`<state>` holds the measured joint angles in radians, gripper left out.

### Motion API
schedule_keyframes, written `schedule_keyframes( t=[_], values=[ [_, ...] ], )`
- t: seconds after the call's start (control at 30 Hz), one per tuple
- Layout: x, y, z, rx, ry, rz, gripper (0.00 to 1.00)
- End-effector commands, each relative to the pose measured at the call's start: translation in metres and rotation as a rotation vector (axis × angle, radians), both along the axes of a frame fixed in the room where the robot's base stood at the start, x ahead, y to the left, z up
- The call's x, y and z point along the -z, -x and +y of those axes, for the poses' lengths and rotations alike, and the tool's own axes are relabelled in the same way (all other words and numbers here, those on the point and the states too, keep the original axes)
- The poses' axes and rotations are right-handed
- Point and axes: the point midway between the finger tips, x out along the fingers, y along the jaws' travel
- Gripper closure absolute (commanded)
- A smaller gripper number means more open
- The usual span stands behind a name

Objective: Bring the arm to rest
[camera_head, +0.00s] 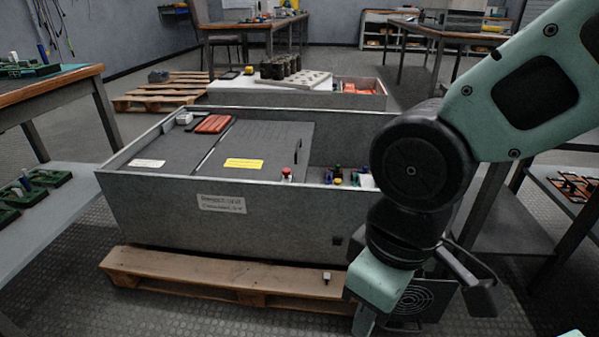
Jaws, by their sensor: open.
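My arm comes in from the upper right and bends down at a black joint, in front of the right end of a grey open-topped cabinet (150,205). My gripper (427,310) hangs low at the lower right, pointing down. Its jaws are apart, and I see nothing held between them. A dark panel with a round grille (415,300) shows behind the jaws; I cannot tell what it belongs to. The arm hides the cabinet's right corner.
The cabinet stands on a wooden pallet (200,275), with a small item (327,277) on the pallet. Inside are a red block (213,123) and several small coloured parts (345,177). Benches stand left (50,95) and right (480,205). Floor shows in front.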

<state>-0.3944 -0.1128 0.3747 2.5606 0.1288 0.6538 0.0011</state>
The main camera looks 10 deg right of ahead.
Motion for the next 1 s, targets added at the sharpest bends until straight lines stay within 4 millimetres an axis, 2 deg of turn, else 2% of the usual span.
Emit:
schedule_keyframes(
  t=[0.03, 1.0],
  values=[
    [-0.02, 0.0, 0.0, 0.0, 0.0, 0.0, 0.6],
    [-0.319, 0.0, 0.0, -0.001, 0.0, 0.0, 0.6]
  ],
)
